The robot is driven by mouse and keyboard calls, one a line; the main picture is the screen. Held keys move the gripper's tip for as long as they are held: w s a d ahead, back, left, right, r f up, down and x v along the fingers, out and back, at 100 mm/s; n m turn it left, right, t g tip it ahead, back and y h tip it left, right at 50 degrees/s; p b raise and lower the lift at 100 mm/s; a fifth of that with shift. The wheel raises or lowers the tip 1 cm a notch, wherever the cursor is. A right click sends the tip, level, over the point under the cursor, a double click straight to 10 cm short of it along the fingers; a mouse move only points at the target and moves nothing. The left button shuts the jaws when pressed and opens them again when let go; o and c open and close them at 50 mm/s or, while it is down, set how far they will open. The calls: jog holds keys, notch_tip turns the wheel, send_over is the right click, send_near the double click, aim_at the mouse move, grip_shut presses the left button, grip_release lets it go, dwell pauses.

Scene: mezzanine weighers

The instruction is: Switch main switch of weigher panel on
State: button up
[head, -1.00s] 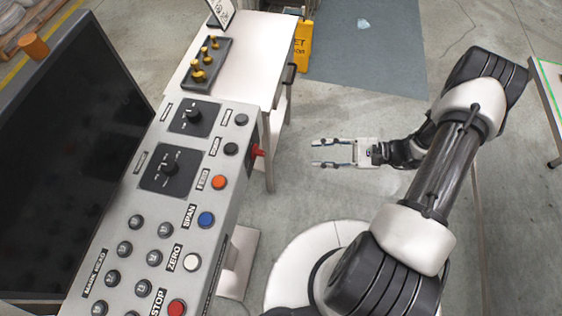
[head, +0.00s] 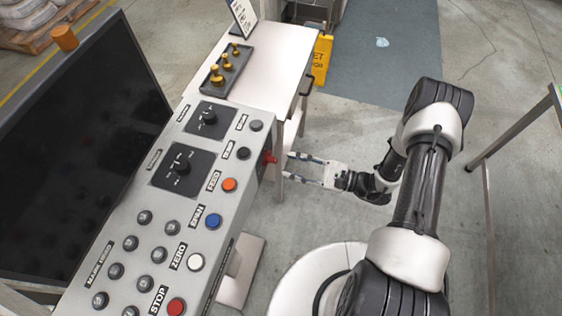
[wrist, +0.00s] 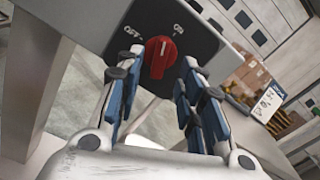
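The main switch is a red rotary knob (head: 268,157) on the right side face of the grey weigher panel (head: 243,110). In the wrist view the red knob (wrist: 159,58) sits on a dark plate (wrist: 200,40), with OFF lettered at upper left and ON at upper right. A pale mark on the knob points roughly upward; I cannot tell which setting it is at. My gripper (head: 289,168) is open and empty, its fingers pointing at the knob from the right. In the wrist view its fingertips (wrist: 157,70) lie either side of the knob; contact cannot be told.
The panel top carries two black rotary selectors (head: 182,166) and several buttons, including a red STOP button (head: 176,306). A dark screen (head: 80,150) stands left. A white table (head: 270,55) with brass weights (head: 227,62) is behind. A yellow sign (head: 321,62) stands beyond it.

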aim_at(276, 161)
jog(key=shift+x, duration=2.1)
grip_shut()
